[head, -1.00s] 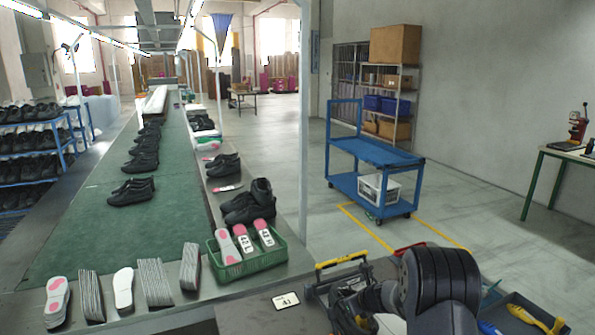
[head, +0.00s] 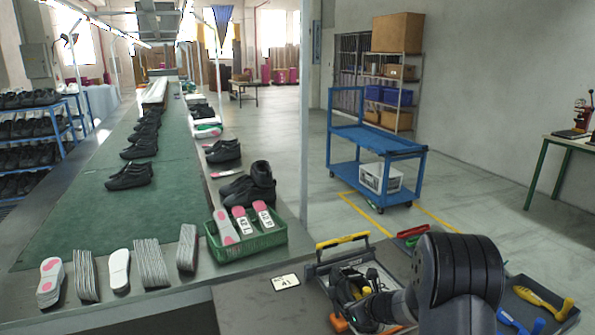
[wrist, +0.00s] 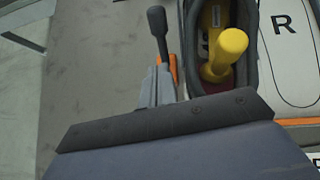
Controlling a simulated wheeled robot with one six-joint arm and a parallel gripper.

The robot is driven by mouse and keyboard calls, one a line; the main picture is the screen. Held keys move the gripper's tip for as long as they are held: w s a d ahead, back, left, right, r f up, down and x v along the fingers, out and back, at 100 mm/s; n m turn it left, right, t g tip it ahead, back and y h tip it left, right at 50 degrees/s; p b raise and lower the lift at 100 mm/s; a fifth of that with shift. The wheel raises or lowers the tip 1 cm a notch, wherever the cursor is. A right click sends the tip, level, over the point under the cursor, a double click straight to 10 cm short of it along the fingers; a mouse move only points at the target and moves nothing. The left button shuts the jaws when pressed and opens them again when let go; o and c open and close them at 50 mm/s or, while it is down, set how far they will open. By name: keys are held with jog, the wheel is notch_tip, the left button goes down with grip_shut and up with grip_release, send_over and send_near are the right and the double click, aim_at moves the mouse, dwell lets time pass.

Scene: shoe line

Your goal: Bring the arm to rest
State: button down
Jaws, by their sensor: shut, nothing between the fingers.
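My gripper (wrist: 157,32) is shut and empty in the wrist view, its slim grey fingers pointing up the picture beyond a dark plate. Beside it on the right is a dark shoe (wrist: 246,78) with a yellow-handled thing (wrist: 226,52) in its opening. The gripper's height above the surface is hard to tell. In the head view my black arm rises at the lower right, over the bench, and the fingertips cannot be made out. The dark shoe (head: 346,283) lies left of the arm, inside a carrier with a yellow handle (head: 342,241).
A card (head: 285,282) lies on the bench left of the carrier. A green crate (head: 222,255) of insoles stands beyond it. Trays with yellow and blue tools (head: 541,301) are right of my arm. A blue cart (head: 385,147) stands on open floor behind.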

jog(key=s+f+t+y+b, duration=0.1)
jog(key=t+b, duration=0.1)
jog(key=b, duration=0.4)
jog(key=s+d+f+t+y+b, duration=0.1)
jog(key=s+f+t+b, duration=0.1)
jog(key=b, duration=0.4)
jog(key=s+d+f+t+b, duration=0.1)
jog(key=b, duration=0.6)
jog(key=shift+s+f+t+y, duration=0.2)
jog(key=shift+f+t+y, duration=0.15)
jog(key=shift+t+y, duration=0.05)
jog(key=shift+s+f+b, duration=0.1)
jog(key=shift+b, duration=0.45)
jog(key=shift+s+n+t, duration=0.1)
jog(key=shift+n+t, duration=0.2)
